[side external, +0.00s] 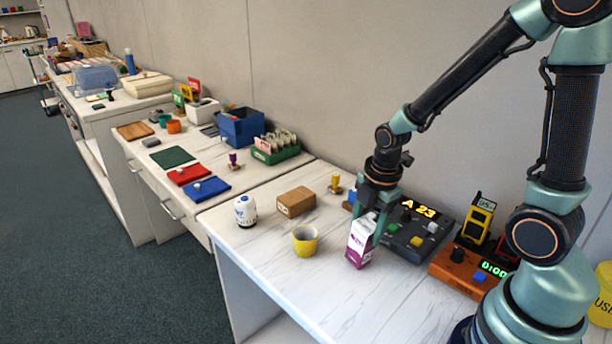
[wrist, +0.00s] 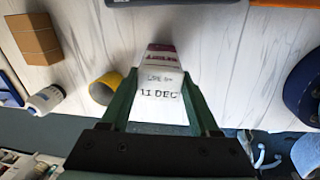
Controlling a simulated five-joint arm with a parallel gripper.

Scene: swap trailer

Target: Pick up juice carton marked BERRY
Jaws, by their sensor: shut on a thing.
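A white and purple juice carton (side external: 360,241) stands nearly upright at the front of the near white counter. My gripper (side external: 374,218) is shut on it from above, one finger on each side. In the wrist view the carton (wrist: 158,88) sits between the two green fingers of my gripper (wrist: 160,96), its white face reading "11 DEC" and a purple band beyond. The flavour word is too small to read surely. I cannot tell whether its base touches the counter.
A yellow cup (side external: 305,241) is close left of the carton, with a cardboard box (side external: 295,201) and a white bottle (side external: 245,211) farther left. A dark device (side external: 415,238) reading "A 23" and an orange device (side external: 465,270) stand to the right. The counter's front edge is near.

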